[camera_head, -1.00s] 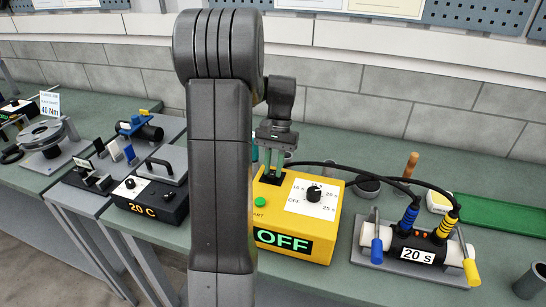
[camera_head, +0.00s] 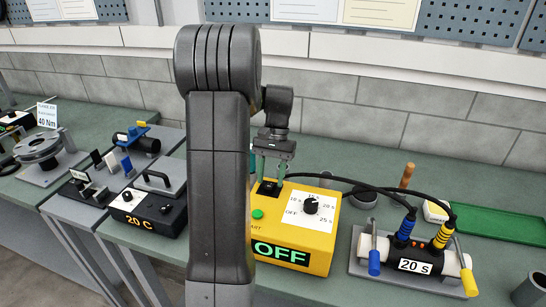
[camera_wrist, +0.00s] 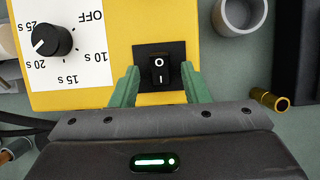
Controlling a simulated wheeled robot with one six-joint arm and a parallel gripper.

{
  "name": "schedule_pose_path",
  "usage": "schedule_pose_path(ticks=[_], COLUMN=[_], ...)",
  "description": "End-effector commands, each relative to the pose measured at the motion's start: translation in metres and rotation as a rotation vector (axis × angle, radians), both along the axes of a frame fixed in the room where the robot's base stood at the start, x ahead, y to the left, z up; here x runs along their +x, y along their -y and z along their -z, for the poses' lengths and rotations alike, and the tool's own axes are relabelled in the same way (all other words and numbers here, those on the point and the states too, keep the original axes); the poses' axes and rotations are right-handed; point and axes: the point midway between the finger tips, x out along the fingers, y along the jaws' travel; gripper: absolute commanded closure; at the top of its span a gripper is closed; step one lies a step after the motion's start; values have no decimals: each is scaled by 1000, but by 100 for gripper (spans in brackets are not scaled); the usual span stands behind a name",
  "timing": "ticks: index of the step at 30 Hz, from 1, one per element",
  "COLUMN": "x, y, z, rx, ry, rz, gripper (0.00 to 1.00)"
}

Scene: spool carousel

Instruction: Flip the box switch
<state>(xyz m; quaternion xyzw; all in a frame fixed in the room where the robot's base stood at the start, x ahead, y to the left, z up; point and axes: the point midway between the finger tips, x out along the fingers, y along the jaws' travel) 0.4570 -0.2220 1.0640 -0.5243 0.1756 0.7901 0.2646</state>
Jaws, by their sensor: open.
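The yellow box (camera_head: 300,242) stands on the bench, with a lit "OFF" display (camera_head: 281,252) on its front, a black dial (camera_head: 311,205) and a green button (camera_head: 257,214). The box switch is a black rocker marked O and I; it shows clearly in the wrist view (camera_wrist: 160,67). In the head view the switch is partly hidden by my fingers. My gripper (camera_head: 270,180) is above the switch, pointing down. In the wrist view my gripper (camera_wrist: 161,82) is open, its green fingers on either side of the switch with nothing between them but the rocker. Contact cannot be told.
Black cables run from behind the box to a pipe fixture (camera_head: 414,265) with a "20 s" display at the right. A black "20 C" box (camera_head: 148,209) stands at the left. A grey cup (camera_wrist: 238,14) and a brass piece (camera_wrist: 268,101) lie near the yellow box.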

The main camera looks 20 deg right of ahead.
Motion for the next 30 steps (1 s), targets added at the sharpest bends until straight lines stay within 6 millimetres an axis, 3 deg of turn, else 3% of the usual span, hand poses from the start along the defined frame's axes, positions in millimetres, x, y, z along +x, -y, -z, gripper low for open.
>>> schedule_pose_path(ticks=[16,21,30], x=[34,39,40], y=[26,30,31], z=[-100,-116,-120], rx=[-2,-1,0], ry=[4,2,0], rz=[0,0,0], gripper=[58,58,58])
